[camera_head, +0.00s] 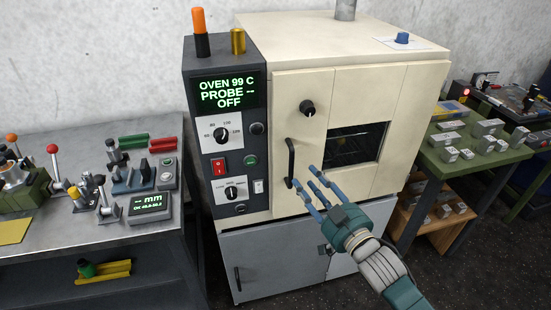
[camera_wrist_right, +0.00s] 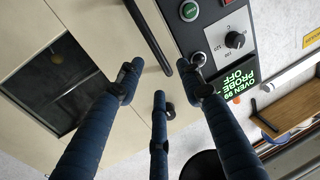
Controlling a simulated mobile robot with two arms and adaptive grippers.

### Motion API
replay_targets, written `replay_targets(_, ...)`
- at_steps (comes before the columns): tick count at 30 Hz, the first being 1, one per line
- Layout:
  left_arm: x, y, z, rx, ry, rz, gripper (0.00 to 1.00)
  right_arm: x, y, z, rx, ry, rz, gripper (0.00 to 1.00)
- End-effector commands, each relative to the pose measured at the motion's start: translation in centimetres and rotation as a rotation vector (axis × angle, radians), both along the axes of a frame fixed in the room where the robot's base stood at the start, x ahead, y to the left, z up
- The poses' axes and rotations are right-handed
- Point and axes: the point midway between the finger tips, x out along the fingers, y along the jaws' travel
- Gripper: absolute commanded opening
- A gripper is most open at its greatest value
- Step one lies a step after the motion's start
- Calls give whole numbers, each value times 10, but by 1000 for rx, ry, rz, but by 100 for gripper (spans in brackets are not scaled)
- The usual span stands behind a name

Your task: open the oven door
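The cream oven (camera_head: 300,50) stands in the middle of the head view, and its door (camera_head: 310,120) looks shut. The door has a dark window (camera_head: 355,145), a black knob and a black vertical handle (camera_head: 291,163) near its left edge. My right gripper (camera_head: 309,181), with blue fingers, is just right of and below the handle. Its fingers are spread and hold nothing. In the right wrist view the handle (camera_wrist_right: 150,38) runs between the spread fingertips (camera_wrist_right: 163,85); I cannot tell whether they touch it. My left gripper is not in view.
The control panel (camera_head: 228,140) left of the door reads "OVEN 99 C PROBE -- OFF". A grey cabinet (camera_head: 270,260) is below the oven. A metal bench (camera_head: 60,240) with tools stands left. A green table (camera_head: 465,165) with metal blocks stands right.

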Motion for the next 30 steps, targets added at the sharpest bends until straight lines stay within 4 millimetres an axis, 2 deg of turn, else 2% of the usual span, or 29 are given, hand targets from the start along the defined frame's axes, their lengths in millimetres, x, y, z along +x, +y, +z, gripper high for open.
replay_targets(8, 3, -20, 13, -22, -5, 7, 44, 42, 23, 3, 0, -1, -1, 37)
replay_targets(15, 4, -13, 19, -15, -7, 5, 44, 76, 42, 1, 0, 1, -2, 37)
replay_targets(21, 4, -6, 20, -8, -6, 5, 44, 88, 49, -1, 0, 1, -1, 37)
replay_targets(30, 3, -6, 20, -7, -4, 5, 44, 90, 50, -1, -1, 2, -1, 37)
